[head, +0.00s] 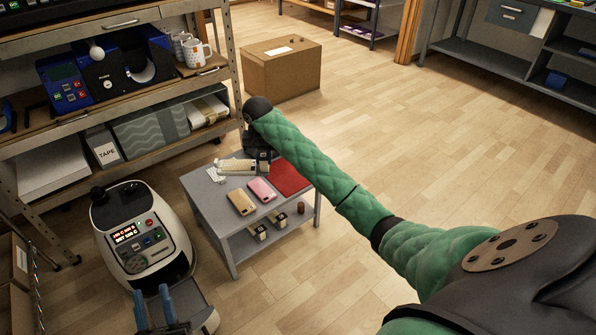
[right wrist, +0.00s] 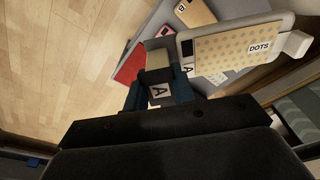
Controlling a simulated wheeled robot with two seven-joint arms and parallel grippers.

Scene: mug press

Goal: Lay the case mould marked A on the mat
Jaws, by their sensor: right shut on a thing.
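The case mould marked A (right wrist: 232,48) is pale, with a dotted sheet marked DOTS on its face and a white tab at one end. In the head view the mould (head: 238,167) appears over the far left part of the grey table. My right gripper (right wrist: 160,82) is shut on the mould's end block, which carries an A label; in the head view the gripper (head: 260,152) is dark and partly hidden by my arm. The red mat (head: 293,178) lies at the table's right end, beside the gripper.
On the grey table (head: 200,193) lie a gold case (head: 240,202) and a pink case (head: 262,190). Small blocks (head: 258,232) stand on its lower shelf. A white machine (head: 140,240) stands at left, shelving behind it. A cardboard box (head: 283,70) stands beyond. The right floor is clear.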

